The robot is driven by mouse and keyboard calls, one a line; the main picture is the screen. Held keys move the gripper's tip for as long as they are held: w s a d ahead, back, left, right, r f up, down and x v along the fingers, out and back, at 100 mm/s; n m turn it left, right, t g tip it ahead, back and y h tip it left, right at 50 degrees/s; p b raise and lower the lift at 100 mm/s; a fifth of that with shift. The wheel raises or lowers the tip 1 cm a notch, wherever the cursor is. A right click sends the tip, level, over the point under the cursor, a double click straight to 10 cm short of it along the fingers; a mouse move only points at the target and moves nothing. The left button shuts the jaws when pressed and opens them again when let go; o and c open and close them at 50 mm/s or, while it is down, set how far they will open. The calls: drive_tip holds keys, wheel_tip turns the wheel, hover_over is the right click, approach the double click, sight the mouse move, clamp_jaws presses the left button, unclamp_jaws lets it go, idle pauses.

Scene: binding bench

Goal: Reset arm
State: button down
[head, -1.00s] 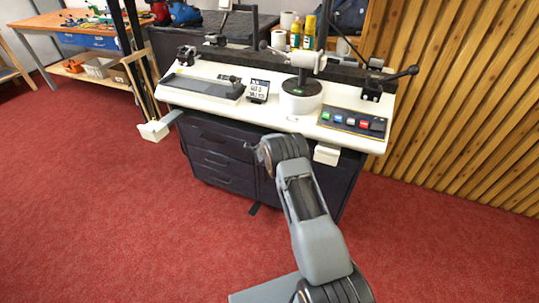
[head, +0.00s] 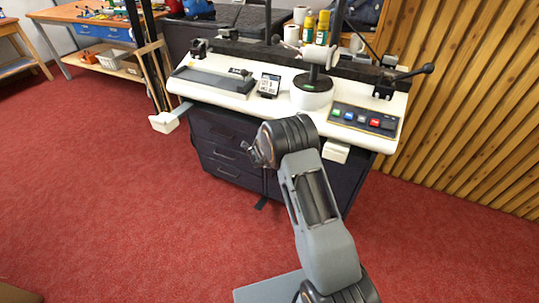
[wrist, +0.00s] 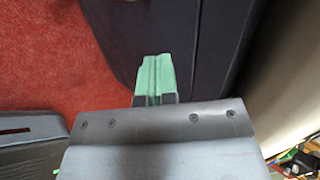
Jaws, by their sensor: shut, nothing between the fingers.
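My gripper shows in the wrist view (wrist: 154,78), its two green fingers side by side, shut and empty. Below the fingertips in that view are the red carpet and a dark panel. In the head view my arm reaches up from the bottom right, bent at the elbow, in front of the bench's dark drawers. The gripper's fingers cannot be made out there.
The white-topped binding bench (head: 240,104) stands ahead, with a button panel (head: 362,119), a round white base (head: 312,95) and a lever (head: 415,74). Dark drawers (head: 225,155) are beneath. A slatted wood wall (head: 475,110) is at right. Red carpet (head: 100,200) lies open at left.

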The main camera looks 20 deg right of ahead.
drive_tip(key=shift+v, duration=1.6)
drive_tip(key=s+a+f+n+y, duration=0.3)
drive_tip(key=a+n+y, duration=0.1)
drive_tip(key=a+n, duration=0.25)
drive_tip(key=s+a+r+n+g+y+p, duration=0.4)
drive_tip(key=s+r+n, duration=0.45)
drive_tip(key=r, duration=0.25)
drive_tip(key=s+d+r+n+h+p, duration=0.1)
drive_tip(key=s+r+p, duration=0.4)
drive_tip(key=r, duration=0.5)
drive_tip(key=s+d+r+n+p, duration=0.3)
drive_tip(key=s+r+n+p, duration=0.1)
drive_tip(key=s+r, duration=0.5)
drive_tip(key=s+d+r+n+h+p, duration=0.1)
drive_tip(key=s+r+n+p, duration=0.4)
drive_tip(key=r, duration=0.8)
drive_tip(key=shift+s+d+r+h+p, duration=0.2)
drive_tip(key=shift+s+d+h+p, duration=0.15)
drive_tip(key=shift+s+d, duration=0.7)
